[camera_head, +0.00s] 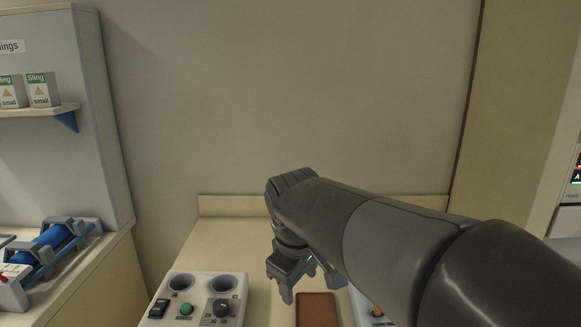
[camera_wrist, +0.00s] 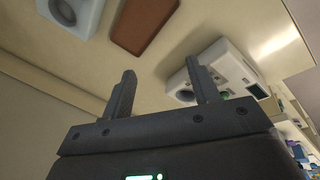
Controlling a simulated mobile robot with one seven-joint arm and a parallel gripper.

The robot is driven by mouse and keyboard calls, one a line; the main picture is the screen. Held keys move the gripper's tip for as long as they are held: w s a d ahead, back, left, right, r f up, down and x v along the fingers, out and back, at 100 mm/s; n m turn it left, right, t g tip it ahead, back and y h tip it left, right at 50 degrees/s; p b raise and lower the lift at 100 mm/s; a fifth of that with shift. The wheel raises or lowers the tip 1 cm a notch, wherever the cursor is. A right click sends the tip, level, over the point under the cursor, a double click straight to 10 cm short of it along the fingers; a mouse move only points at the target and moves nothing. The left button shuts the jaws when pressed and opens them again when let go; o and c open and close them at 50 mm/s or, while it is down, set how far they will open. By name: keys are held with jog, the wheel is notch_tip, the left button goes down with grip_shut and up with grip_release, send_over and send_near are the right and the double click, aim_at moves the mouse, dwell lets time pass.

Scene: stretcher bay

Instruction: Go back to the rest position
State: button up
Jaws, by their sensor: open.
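My gripper (camera_head: 299,279) hangs from the end of my arm over the back of the counter (camera_head: 218,247). In the wrist view my gripper (camera_wrist: 158,92) shows two fingers spread apart with nothing between them. A brown pad (camera_head: 317,311) lies on the counter below and a little right of the gripper in the head view. The brown pad (camera_wrist: 146,24) also shows beyond the fingers in the wrist view.
A white panel with round holes, a green button and a knob (camera_head: 195,300) stands left of the pad. Another white unit (camera_head: 362,303) is right of it, partly behind my arm. At left are a shelf with sling boxes (camera_head: 42,90) and a blue cylinder (camera_head: 46,243) in a holder.

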jog(key=s+d+f+m+t, duration=0.2)
jog(key=s+d+f+m, duration=0.2)
jog(key=s+d+m, duration=0.6)
jog(key=s+d, duration=0.3)
jog(key=shift+s+d+t+y, duration=0.3)
jog(key=shift+s, duration=0.05)
dwell(0.7)
